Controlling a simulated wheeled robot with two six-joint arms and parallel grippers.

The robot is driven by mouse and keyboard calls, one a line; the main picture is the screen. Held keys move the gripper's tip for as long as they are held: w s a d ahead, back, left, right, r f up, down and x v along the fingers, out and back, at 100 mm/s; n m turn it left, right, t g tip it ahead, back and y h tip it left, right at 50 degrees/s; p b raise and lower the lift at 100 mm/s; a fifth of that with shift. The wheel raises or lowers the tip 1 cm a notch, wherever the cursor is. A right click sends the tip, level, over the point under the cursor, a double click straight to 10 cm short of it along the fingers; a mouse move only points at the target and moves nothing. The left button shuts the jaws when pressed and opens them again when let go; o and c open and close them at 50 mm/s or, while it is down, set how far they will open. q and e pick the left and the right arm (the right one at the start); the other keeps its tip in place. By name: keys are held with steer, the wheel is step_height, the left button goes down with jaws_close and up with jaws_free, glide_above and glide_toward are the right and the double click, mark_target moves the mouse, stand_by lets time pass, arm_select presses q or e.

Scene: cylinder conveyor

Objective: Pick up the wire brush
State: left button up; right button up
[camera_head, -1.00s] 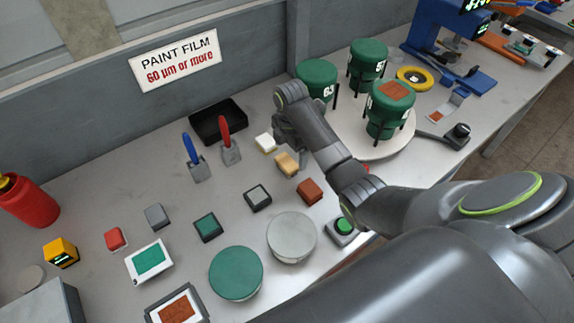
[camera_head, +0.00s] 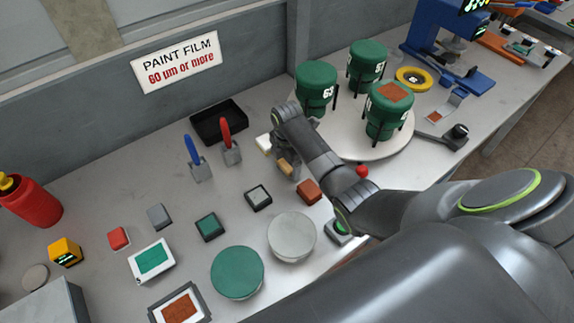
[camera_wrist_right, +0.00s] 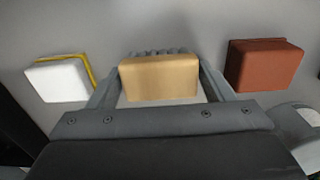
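The wire brush is a small tan block (camera_wrist_right: 160,78) with grey ridged bristles at its far side in the right wrist view. In the head view, the wire brush (camera_head: 285,167) shows beside my right gripper, which partly hides it. My right gripper (camera_wrist_right: 162,75) has its two fingers apart, one on each side of the brush. The fingers are very close to its sides; firm contact cannot be made out. The brush sits on the grey table (camera_head: 105,200). My left gripper is not in view.
A white block with yellow edge (camera_wrist_right: 57,80) lies left of the brush, a red-brown block (camera_wrist_right: 265,65) right. Blue-handled (camera_head: 194,150) and red-handled (camera_head: 226,132) tools stand nearby. A turntable (camera_head: 345,145) with green containers stands behind my right arm.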

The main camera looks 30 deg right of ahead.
steer(key=c, duration=0.6)
steer(key=shift+r+b, duration=0.8)
steer(key=shift+r, duration=4.2)
